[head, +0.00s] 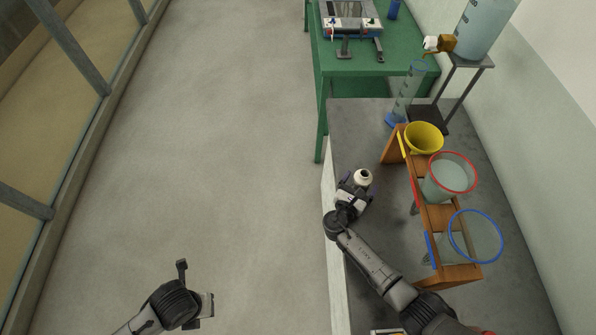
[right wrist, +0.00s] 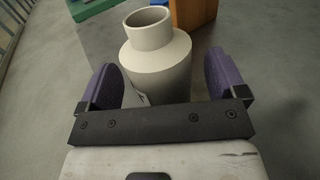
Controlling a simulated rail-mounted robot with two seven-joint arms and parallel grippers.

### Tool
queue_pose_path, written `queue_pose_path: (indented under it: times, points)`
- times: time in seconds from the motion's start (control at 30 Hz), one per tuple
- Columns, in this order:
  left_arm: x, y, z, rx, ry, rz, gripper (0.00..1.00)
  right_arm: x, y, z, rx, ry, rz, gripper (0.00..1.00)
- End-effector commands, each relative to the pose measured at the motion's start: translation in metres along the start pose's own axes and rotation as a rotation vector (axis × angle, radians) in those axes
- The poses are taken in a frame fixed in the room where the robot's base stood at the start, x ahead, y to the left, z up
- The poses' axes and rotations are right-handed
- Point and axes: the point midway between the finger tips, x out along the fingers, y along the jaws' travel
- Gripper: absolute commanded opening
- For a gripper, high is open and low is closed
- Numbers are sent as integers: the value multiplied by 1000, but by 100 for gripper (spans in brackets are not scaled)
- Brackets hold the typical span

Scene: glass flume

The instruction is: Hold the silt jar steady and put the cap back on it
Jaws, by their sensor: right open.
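The silt jar (head: 363,177) is a pale grey-beige bottle with a narrow neck and an open, uncapped mouth. It stands upright on the grey bench, near its left edge. In the right wrist view the jar (right wrist: 160,62) is between the two purple finger pads of my right gripper (right wrist: 162,78). The pads are apart, with a gap on each side of the jar. In the head view my right gripper (head: 358,184) is just in front of the jar. My left gripper (head: 195,284) is open and empty over the floor at lower left. I cannot make out the cap.
A wooden rack (head: 439,217) on the bench holds a yellow funnel (head: 424,138), a red-rimmed sieve (head: 451,175) and a blue-rimmed one (head: 474,237). A measuring cylinder (head: 405,95) stands behind. A green table (head: 360,58) is farther back. The floor at left is clear.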

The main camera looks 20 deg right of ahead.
Motion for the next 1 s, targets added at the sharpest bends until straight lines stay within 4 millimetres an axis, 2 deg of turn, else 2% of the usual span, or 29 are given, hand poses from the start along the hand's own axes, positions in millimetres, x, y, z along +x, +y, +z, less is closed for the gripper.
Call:
queue_pose_path:
  times: [0.07, 0.63, 1.0]
  points:
    - [0, 0, 0, 0, 0, 0, 20, 0, 0, 0, 0, 0, 0, 88]
    - [0, 0, 0, 0, 0, 0, 20, 0, 0, 0, 0, 0, 0, 34]
    - [-4, 0, 0, 0, 0, 0, 20, 0, 0, 4, 0, -1, -1, 34]
